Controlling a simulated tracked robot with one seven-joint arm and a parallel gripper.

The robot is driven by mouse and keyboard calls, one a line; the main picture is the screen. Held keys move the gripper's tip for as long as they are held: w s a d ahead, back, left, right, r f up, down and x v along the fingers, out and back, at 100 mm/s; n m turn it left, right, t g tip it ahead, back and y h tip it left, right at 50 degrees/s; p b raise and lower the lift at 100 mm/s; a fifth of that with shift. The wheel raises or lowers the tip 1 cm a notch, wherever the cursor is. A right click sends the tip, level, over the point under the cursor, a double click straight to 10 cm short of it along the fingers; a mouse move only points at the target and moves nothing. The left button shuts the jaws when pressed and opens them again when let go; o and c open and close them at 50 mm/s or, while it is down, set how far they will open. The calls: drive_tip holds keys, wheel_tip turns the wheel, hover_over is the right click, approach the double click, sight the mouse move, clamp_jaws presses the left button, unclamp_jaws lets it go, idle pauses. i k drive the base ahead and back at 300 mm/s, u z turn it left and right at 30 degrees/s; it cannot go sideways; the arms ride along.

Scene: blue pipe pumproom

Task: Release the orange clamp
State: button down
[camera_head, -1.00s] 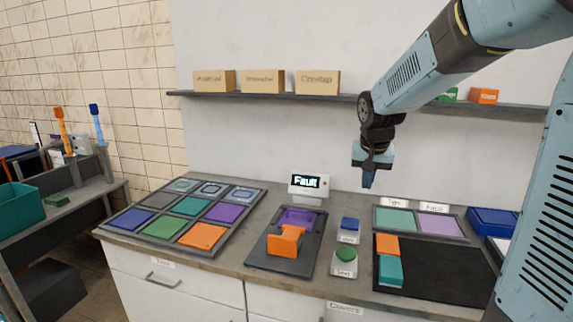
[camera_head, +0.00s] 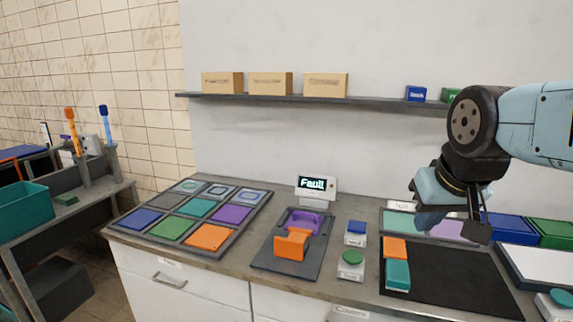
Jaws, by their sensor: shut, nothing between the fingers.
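The orange clamp (camera_head: 291,244) stands on a dark base plate (camera_head: 262,256) in the middle of the counter. A purple ring-shaped part (camera_head: 303,222) sits right behind it, and the two look in contact. A small display (camera_head: 316,184) behind them reads "Fault". My gripper (camera_head: 477,232) is shut and empty. It points down above the right side of the counter, near the light purple panel, well to the right of the clamp and apart from it.
A blue button (camera_head: 356,228) and a green button (camera_head: 350,258) stand right of the clamp. A black mat (camera_head: 450,280) with orange and teal blocks lies farther right. A tray of coloured tiles (camera_head: 187,217) is on the left. A shelf (camera_head: 290,97) holds several boxes.

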sight(292, 248)
drive_tip(key=k, duration=1.3)
drive_tip(key=u, duration=0.3)
drive_tip(key=i, duration=0.6)
drive_tip(key=u, duration=0.6)
drive_tip(key=i, duration=1.25)
drive_tip(key=z, duration=0.8)
